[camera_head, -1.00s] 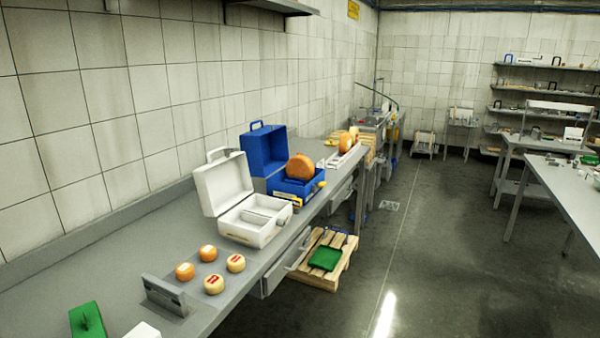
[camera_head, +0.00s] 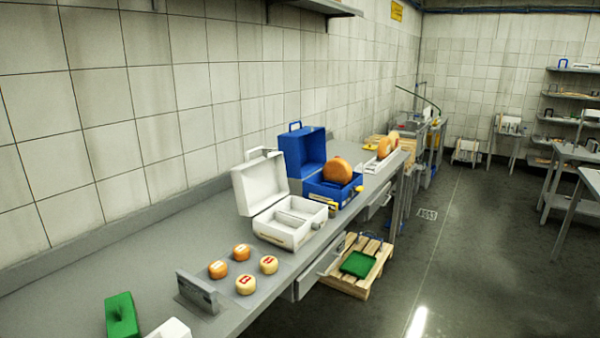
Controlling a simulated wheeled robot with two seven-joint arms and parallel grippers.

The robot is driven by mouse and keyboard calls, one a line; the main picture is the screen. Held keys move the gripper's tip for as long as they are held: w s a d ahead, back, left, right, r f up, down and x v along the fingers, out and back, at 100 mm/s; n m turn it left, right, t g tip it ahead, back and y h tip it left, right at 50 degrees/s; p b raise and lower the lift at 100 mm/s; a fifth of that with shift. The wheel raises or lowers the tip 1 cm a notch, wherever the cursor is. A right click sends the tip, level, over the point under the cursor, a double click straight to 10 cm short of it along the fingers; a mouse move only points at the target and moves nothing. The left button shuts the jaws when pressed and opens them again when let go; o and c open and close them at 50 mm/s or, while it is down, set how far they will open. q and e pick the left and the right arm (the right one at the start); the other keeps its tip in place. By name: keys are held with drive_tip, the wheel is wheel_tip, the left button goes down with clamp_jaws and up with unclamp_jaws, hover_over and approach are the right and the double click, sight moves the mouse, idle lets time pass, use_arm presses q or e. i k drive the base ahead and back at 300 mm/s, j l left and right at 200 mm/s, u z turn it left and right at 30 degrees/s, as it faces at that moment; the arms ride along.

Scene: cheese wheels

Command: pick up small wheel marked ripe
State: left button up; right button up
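Several small cheese wheels sit in a cluster on the grey counter. Two are orange with pale labels: one at the back (camera_head: 242,252) and one at the left (camera_head: 218,269). Two are paler yellow with red marks on top: one at the right (camera_head: 269,264) and one at the front (camera_head: 245,285). The lettering is too small to read, so I cannot tell which is marked ripe. Neither of my grippers is in view.
A metal plate stand (camera_head: 197,292) is just left of the wheels. An open white case (camera_head: 290,222) and an open blue case (camera_head: 331,190) with a large orange wheel (camera_head: 337,171) stand beyond. A green block (camera_head: 121,315) is near left. A pallet (camera_head: 352,279) lies on the floor.

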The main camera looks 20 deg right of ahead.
sight(338, 170)
drive_tip(key=i+l+u, duration=0.2)
drive_tip(key=l, duration=0.15)
drive_tip(key=l+u, duration=0.15)
drive_tip(key=l, duration=0.2)
drive_tip(key=i+l+u, duration=0.2)
drive_tip(key=l, duration=0.15)
drive_tip(key=l+u, duration=0.2)
drive_tip(key=l, duration=0.2)
